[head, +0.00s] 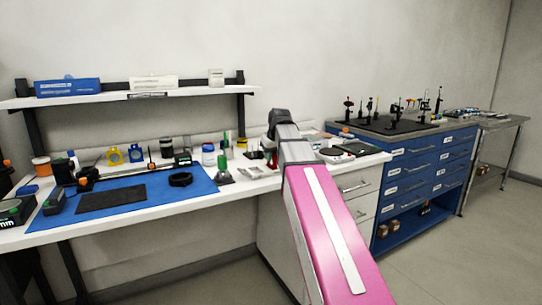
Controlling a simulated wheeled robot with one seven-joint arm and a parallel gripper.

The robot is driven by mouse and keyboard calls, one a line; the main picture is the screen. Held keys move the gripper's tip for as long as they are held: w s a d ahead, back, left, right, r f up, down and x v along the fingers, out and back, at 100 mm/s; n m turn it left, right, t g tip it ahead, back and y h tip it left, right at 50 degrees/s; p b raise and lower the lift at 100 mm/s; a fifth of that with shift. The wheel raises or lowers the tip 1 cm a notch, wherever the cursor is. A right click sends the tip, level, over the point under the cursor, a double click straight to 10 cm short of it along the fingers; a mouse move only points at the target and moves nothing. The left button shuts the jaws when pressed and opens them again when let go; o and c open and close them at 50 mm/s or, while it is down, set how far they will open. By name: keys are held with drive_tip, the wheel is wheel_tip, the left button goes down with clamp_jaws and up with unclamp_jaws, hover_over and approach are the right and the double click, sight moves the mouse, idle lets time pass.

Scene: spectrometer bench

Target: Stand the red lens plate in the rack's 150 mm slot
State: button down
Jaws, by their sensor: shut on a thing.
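My arm reaches forward over the white bench, and its dark wrist (281,117) is above the back part of the bench. My gripper (269,147) points down just left of the wrist, small and partly hidden by my own arm. A small red piece (272,160), seemingly the red lens plate, shows at the gripper's fingertips. The jaws are shut on it.
A blue mat (207,183) with a black pad (111,199) and a black ring (181,179) covers the left bench. A shelf (150,94) hangs above. Blue drawers (420,175) stand right.

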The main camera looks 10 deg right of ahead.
drive_tip(key=shift+f, duration=0.25)
idle(0.4)
drive_tip(key=c, duration=1)
unclamp_jaws()
drive_tip(key=v, duration=1)
drive_tip(key=shift+r, duration=0.4)
drive_tip(key=shift+s, duration=0.1)
